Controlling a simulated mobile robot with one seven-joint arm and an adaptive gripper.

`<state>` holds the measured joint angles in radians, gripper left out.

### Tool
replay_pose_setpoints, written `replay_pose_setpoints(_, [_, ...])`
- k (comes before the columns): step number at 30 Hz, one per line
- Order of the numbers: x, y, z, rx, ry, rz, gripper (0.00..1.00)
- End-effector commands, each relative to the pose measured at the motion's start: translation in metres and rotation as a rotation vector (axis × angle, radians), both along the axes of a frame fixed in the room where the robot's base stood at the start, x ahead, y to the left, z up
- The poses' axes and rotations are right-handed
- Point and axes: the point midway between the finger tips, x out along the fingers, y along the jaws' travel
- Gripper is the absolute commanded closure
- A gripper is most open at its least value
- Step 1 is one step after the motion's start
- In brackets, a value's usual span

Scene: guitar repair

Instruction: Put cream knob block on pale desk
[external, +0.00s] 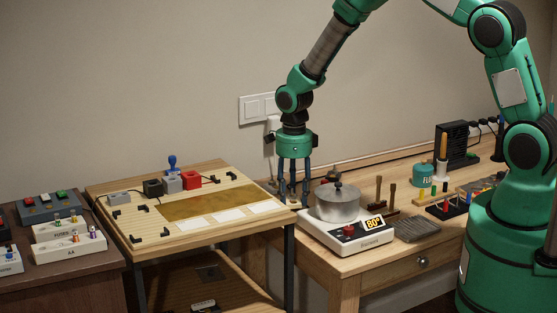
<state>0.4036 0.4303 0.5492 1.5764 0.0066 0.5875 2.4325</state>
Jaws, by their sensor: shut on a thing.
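My gripper (293,197) points straight down, with its fingers shut on a small pale thing that I take to be the cream knob block. The fingers hide most of it, and its shape is too small to make out. The gripper is low, at the left end of the pale desk (345,265), just left of the hotplate. I cannot tell whether the block touches the desk.
A white hotplate (361,240) with a lidded metal pot (338,207) stands close right of my gripper. A wooden workbench (118,220) with small blocks is to the left. Tools, a jar (423,174) and a black rack crowd the desk's right side.

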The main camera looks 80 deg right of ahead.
Motion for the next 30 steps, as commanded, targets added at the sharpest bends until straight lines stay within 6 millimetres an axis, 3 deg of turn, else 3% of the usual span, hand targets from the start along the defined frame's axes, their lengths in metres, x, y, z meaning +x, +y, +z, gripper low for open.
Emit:
replay_pose_setpoints(3, [-0.0005, 0.0002, -0.0114, 0.001, 0.001, 0.0, 0.85])
replay_pose_setpoints(17, [-0.0004, 0.0002, -0.0153, 0.001, 0.001, 0.0, 0.85])
replay_pose_setpoints(18, [-0.0004, 0.0002, -0.0153, 0.001, 0.001, 0.0, 0.56])
replay_pose_setpoints(20, [-0.0004, 0.0002, -0.0151, 0.001, 0.001, 0.0, 0.44])
replay_pose_setpoints(30, [-0.0002, 0.0001, -0.0143, 0.0, 0.001, 0.0, 0.41])
